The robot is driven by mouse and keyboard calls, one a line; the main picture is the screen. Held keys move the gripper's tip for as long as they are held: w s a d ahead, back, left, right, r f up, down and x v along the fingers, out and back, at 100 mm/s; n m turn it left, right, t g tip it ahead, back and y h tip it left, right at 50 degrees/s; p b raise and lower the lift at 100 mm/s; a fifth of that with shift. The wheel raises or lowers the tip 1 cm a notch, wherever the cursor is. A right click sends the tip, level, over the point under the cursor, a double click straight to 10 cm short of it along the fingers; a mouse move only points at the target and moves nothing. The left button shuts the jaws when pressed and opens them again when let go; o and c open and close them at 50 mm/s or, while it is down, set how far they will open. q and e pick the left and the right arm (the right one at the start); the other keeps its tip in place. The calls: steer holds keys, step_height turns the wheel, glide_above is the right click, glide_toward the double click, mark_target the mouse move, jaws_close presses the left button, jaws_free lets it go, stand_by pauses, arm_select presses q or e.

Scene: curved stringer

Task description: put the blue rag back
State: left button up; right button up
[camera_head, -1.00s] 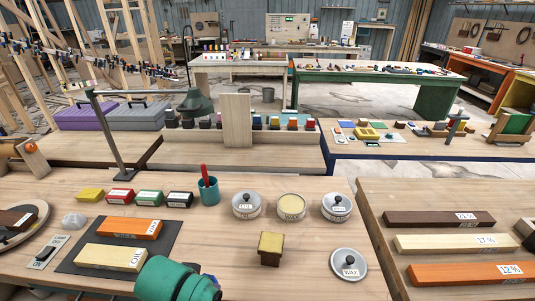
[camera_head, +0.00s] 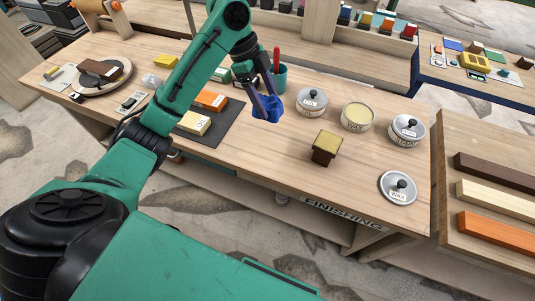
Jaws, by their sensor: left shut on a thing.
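My left gripper (camera_head: 262,93) points down over the wooden bench (camera_head: 270,158), its arm coming in from the left. It is shut on the blue rag (camera_head: 267,108), which hangs bunched between the fingertips. The rag is just right of the dark mat (camera_head: 224,127) and in front of the teal cup (camera_head: 281,76). I cannot tell whether the rag touches the bench. My right gripper is not in view.
Round tins (camera_head: 311,101), an open tin (camera_head: 358,116) and a brown block with a yellow top (camera_head: 326,147) stand right of the rag. A lid marked WAX (camera_head: 398,188) lies near the front right edge. Orange (camera_head: 210,100) and cream blocks (camera_head: 193,122) lie on the mat.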

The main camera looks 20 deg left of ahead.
arm_select(q)
step_height(320, 180, down, 20)
steer(key=shift+r+p, duration=0.1)
steer(key=shift+p, duration=0.5)
steer(key=o, duration=1.2)
steer(key=b+v, duration=0.1)
steer(key=v, duration=1.1)
steer(key=shift+d+r, duration=0.1)
